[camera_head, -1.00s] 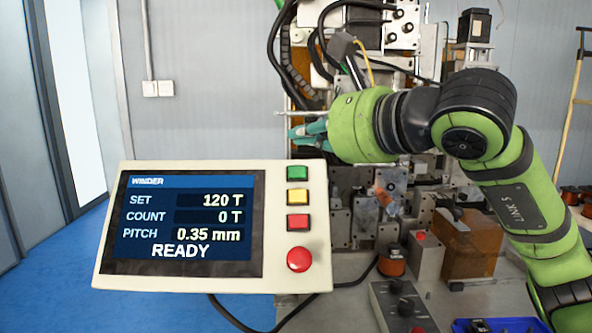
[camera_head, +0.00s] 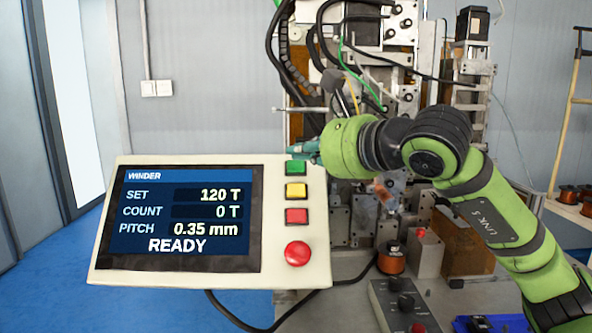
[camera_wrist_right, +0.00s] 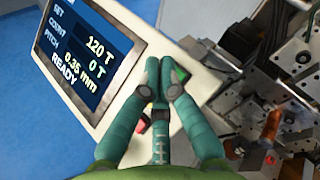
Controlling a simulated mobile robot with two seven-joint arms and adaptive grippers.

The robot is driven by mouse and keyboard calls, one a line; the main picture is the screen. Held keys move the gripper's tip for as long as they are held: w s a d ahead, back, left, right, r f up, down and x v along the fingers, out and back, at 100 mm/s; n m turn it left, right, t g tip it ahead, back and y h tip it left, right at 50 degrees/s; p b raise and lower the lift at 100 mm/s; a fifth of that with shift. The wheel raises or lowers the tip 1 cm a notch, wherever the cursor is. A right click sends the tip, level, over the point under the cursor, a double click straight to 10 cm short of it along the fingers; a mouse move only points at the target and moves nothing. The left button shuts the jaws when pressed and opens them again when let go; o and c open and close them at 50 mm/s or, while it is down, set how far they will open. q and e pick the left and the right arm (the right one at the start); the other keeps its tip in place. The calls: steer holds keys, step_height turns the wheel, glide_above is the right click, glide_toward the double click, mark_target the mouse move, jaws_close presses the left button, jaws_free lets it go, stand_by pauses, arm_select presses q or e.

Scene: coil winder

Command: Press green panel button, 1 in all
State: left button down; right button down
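The green panel button (camera_head: 296,167) is the top one in the column on the right of the pale control panel (camera_head: 215,277). My right gripper (camera_head: 292,150) is just above and behind it in the head view, close to the panel's top edge. In the right wrist view the gripper's fingers (camera_wrist_right: 160,68) are together and hold nothing. Part of the green button (camera_wrist_right: 180,75) shows just right of the fingertips; the rest is hidden behind them. I cannot tell whether they touch it. The panel screen (camera_head: 185,215) reads READY and count 0 T. My left gripper is not in view.
Below the green button are a yellow button (camera_head: 296,190), a red button (camera_head: 296,216) and a round red knob (camera_head: 297,253). The winder machine (camera_head: 400,60) stands behind my right arm. A small control box (camera_head: 402,305) lies at the front right.

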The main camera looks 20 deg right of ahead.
mark_target(296, 167)
steer(key=shift+w+d+f, duration=0.15)
steer(key=shift+w+f, duration=0.4)
steer(key=shift+w, duration=0.05)
stand_by(1.1)
steer(key=shift+w+f+b, duration=0.25)
steer(key=shift+w+b, duration=0.05)
steer(key=shift+b, duration=0.15)
